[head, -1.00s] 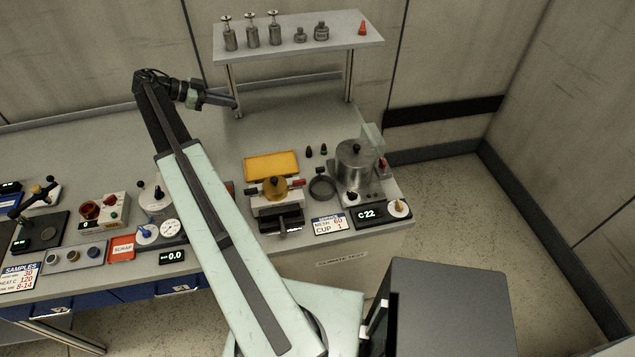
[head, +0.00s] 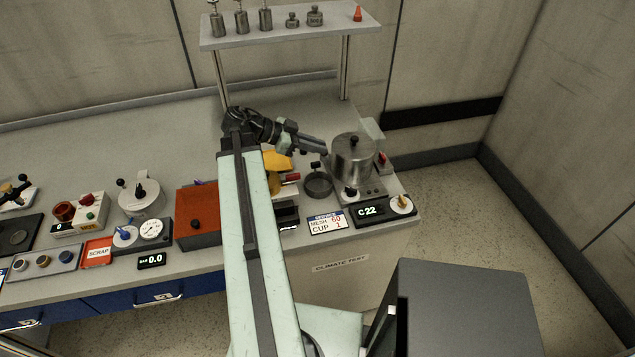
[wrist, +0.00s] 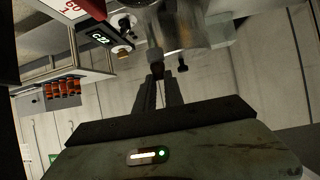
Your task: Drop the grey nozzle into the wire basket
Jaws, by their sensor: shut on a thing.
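My gripper (head: 321,148) is beside the left wall of the steel pot (head: 353,160), above the bench. In the wrist view, its narrow fingers (wrist: 156,85) are shut on a small grey piece (wrist: 155,58), apparently the grey nozzle. The nozzle is not clear in the head view. A dark round open vessel (head: 318,186) with a black knob stands below the gripper, left of the pot; it may be the wire basket, but I cannot make out its mesh. The pot (wrist: 185,25) also shows close ahead in the wrist view.
A shelf (head: 290,28) with metal weights and a small red cone stands behind. A display reading C22 (head: 370,212) and a mesh sign (head: 327,223) line the front edge. A rust-red box (head: 198,215) stands left of my arm. My arm hides part of the yellow tray (head: 277,160).

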